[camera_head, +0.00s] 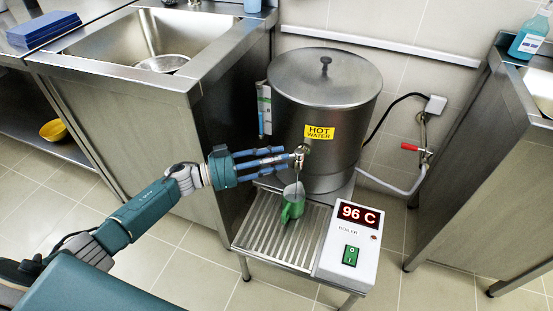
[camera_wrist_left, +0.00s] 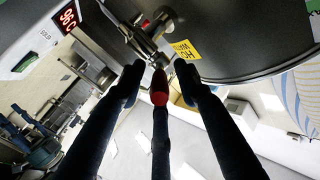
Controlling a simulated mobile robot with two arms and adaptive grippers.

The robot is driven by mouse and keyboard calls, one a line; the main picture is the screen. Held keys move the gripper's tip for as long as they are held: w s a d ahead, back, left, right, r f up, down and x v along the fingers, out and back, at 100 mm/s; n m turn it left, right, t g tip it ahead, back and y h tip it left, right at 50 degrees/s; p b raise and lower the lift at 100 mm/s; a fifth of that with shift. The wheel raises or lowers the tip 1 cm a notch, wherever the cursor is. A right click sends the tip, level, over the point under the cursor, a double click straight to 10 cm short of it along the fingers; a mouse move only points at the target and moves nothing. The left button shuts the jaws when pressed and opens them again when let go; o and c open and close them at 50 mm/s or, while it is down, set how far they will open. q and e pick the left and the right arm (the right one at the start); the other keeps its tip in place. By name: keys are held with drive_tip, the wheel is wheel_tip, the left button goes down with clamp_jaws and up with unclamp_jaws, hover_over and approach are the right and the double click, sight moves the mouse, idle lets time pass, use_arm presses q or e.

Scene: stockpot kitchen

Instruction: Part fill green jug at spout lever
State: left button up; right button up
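The green jug (camera_head: 291,211) stands on the slatted drip tray (camera_head: 262,232), below the spout (camera_head: 301,152) of the steel boiler (camera_head: 322,85). A thin pale streak runs between spout and jug; I cannot tell for sure whether it is water. The jug's level is too small to read. My left gripper (camera_head: 290,159) is at the spout, its blue fingers pointing right. In the left wrist view the fingers (camera_wrist_left: 158,76) are spread apart, with a red tip (camera_wrist_left: 159,86) between them and the metal tap (camera_wrist_left: 146,36) just beyond. Contact with the lever cannot be made out.
The boiler's box (camera_head: 350,243) reads 96 C and has a green switch. A sink counter (camera_head: 150,85) stands left, another steel counter (camera_head: 480,160) right. A cable and a pipe with a red-handled valve (camera_head: 411,147) run behind. Floor is clear in front.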

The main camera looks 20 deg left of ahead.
use_arm(q)
wheel_tip(320, 180, up, 10)
drive_tip(key=shift+f, duration=0.15)
idle(0.3)
